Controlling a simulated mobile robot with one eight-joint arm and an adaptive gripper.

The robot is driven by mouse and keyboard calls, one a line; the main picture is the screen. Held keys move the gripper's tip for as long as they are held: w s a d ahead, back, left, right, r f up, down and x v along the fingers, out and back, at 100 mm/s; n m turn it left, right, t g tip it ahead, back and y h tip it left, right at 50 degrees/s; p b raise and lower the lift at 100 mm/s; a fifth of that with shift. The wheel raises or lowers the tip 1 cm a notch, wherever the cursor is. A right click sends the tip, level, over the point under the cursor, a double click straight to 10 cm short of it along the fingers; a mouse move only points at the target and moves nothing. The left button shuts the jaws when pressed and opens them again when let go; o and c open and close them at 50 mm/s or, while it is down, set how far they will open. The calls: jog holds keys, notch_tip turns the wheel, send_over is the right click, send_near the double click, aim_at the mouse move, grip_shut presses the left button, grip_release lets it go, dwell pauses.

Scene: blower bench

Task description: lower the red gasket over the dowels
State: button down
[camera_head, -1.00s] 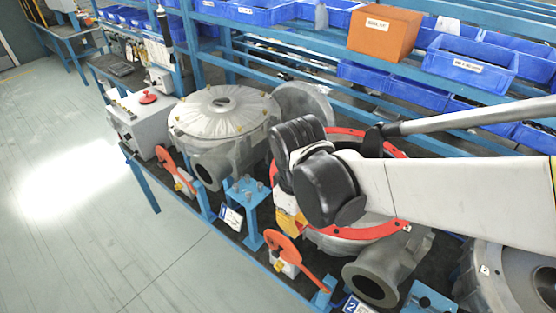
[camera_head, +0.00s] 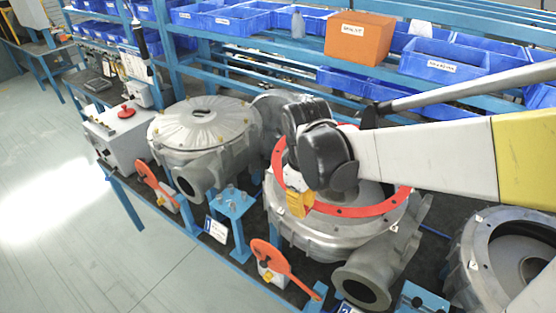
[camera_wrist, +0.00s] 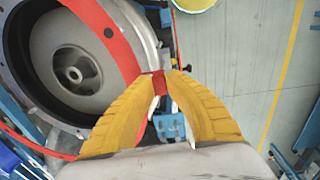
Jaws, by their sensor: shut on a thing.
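The red gasket (camera_head: 365,211) is a thin flat ring. My gripper (camera_head: 299,205) is shut on its near-left edge in the head view. The yellow fingers pinch the red band, and their tips (camera_wrist: 158,80) meet on it in the wrist view. The gasket (camera_wrist: 106,32) hangs over the middle grey blower housing (camera_head: 320,232), which is open on top. In the wrist view the ring is off-centre from the round housing (camera_wrist: 45,45), and part of the holed rim shows beside it. My wrist hides part of the ring. I cannot make out the dowels clearly.
A closed blower (camera_head: 205,122) stands to the left and an open housing (camera_head: 515,265) to the right. An orange-red handle (camera_head: 268,254) and a blue stand (camera_head: 231,208) are at the bench front. Shelves with blue bins (camera_head: 443,62) and an orange bin (camera_head: 360,37) stand behind.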

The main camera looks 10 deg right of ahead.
jog(key=shift+w+d+f, duration=0.1)
jog(key=shift+w+d, duration=0.45)
jog(key=shift+d, duration=0.05)
jog(key=b, duration=0.5)
send_over(303, 230)
jog(key=shift+s+a+f, duration=0.1)
jog(key=shift+s+f, duration=0.05)
jog(key=shift+f, duration=2.7)
jog(key=shift+f+b, duration=1.25)
jog(key=shift+f, duration=0.15)
jog(key=c, duration=1.4)
grip_release()
jog(key=shift+c, duration=0.2)
jog(key=shift+r, duration=0.15)
jog(key=r, duration=1.1)
jog(key=shift+s+a+r, duration=0.3)
jog(key=shift+s+r, duration=0.05)
jog(key=shift+r, duration=0.05)
